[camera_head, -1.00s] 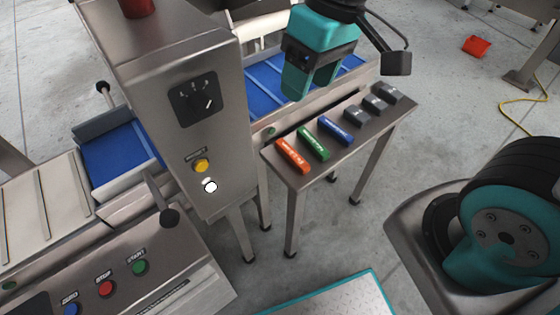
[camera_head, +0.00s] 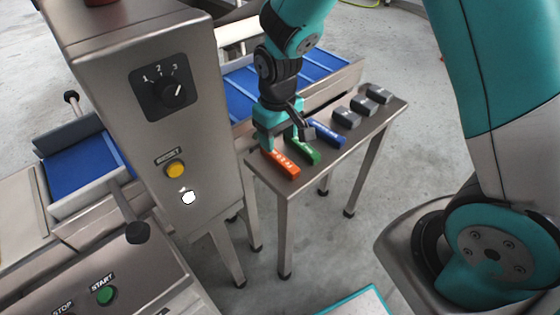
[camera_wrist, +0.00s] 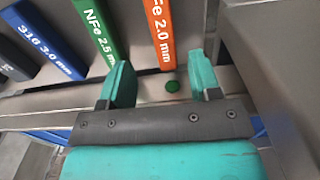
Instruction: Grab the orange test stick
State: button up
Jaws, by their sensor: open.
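The orange test stick (camera_head: 284,166) lies flat at the left end of a narrow steel shelf (camera_head: 315,178). In the wrist view the orange stick (camera_wrist: 159,32) is marked "NFe 2.0 mm", and its near end lies between my fingertips in the picture. My gripper (camera_head: 280,140) is open at the far end of the orange and green sticks and hides part of them. In the wrist view both teal fingers of my gripper (camera_wrist: 161,76) are spread, with no contact visible on the orange stick. I cannot tell the height gap.
A green stick (camera_head: 303,151) and a blue stick (camera_head: 328,134) lie beside the orange one. Several grey blocks (camera_head: 347,117) stand farther right on the shelf. A steel control cabinet (camera_head: 215,150) rises to the left. A blue conveyor belt (camera_head: 240,95) runs behind.

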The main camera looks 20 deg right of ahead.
aim_at(278, 155)
jog(key=f, duration=0.6)
jog(key=shift+s+a+b, duration=0.15)
jog(key=shift+s+b, duration=0.05)
jog(key=shift+b, duration=0.15)
jog(key=shift+r, duration=0.1)
jog(key=c, duration=1)
